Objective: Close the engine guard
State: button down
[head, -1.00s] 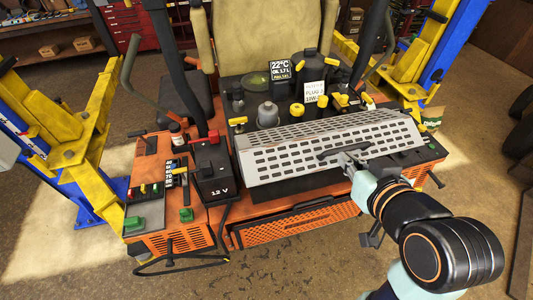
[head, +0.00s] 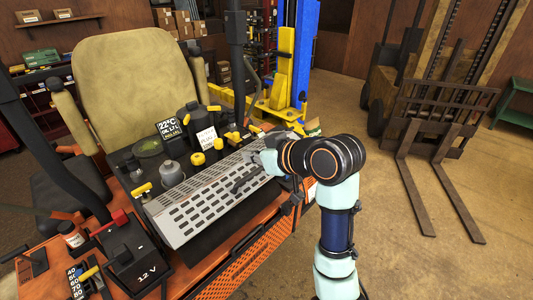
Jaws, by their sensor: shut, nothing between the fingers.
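The engine guard (head: 195,205), a silver-grey perforated cover, lies along the front of the orange mower's engine bay. The engine parts behind its rear edge are uncovered. A dark bar handle (head: 243,181) is on its front face. My gripper (head: 258,166) is shut and empty at the right part of the guard, close to the handle. I cannot tell whether it touches the guard. My arm reaches in from the right and hides the guard's right end.
Yellow-capped bottles and fillers (head: 197,159) stand behind the guard. A black 12 V battery (head: 135,255) is at lower left, and the beige seat (head: 135,75) is behind. A yellow lift post (head: 290,75) stands beyond. A forklift (head: 440,100) is at right, with open floor before it.

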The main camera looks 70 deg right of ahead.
notch_tip(320, 180, down, 4)
jog(key=shift+s+a+f, duration=0.1)
jog(key=shift+f, duration=0.05)
dwell(0.4)
